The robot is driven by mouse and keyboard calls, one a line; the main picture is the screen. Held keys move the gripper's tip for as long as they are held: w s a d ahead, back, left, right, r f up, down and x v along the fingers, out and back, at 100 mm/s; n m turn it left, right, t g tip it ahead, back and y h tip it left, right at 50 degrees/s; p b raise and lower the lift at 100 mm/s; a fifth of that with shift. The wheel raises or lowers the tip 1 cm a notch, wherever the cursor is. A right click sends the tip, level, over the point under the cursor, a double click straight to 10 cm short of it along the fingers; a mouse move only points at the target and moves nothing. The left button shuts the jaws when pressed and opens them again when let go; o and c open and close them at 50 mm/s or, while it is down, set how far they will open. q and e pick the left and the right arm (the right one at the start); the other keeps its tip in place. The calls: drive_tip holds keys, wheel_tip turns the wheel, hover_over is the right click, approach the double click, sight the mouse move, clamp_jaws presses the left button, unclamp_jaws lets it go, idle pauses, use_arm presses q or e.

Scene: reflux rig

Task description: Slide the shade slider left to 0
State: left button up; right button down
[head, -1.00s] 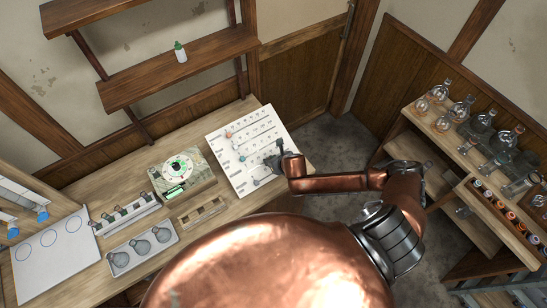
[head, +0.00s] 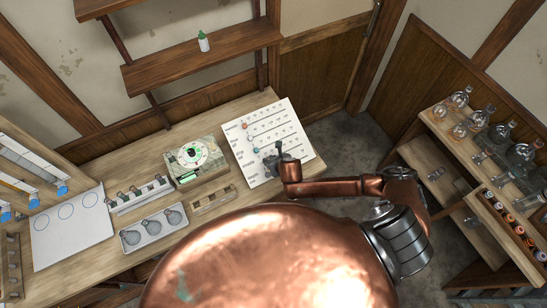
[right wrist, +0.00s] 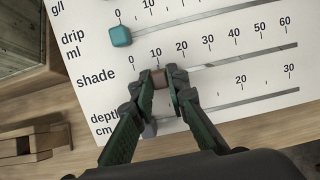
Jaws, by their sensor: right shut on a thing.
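The white slider board (head: 236,150) lies on the wooden bench. In the right wrist view, the shade slider's brownish knob (right wrist: 160,78) stands on its track at about the 10 mark, right of 0. My right gripper (right wrist: 160,80) is shut on this knob, one finger on each side. In the head view, my right gripper (head: 272,161) is over the board's lower part and hides the knob. The teal drip knob (right wrist: 121,36) is at 0, just above. A grey depth knob (right wrist: 150,129) is partly hidden behind a finger. My left gripper is not in view.
A green-and-white dial device (head: 190,160) and a small wooden rack (head: 214,200) stand left of the board. A tray of grey bulbs (head: 153,228) is farther left. A shelf with glass flasks (head: 462,130) is at the right.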

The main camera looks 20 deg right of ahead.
sight(261, 162)
drive_tip(key=shift+s+a+p, duration=0.15)
drive_tip(key=shift+a+p, duration=0.3)
drive_tip(key=shift+a, duration=1.15)
drive_tip(key=c, duration=1.3)
unclamp_jaws()
drive_tip(key=p+v, duration=0.5)
drive_tip(key=shift+r+p, duration=0.2)
drive_tip(key=shift+p, duration=0.2)
drive_tip(key=shift+s+d+r, duration=0.1)
drive_tip(key=shift+s+r, duration=0.5)
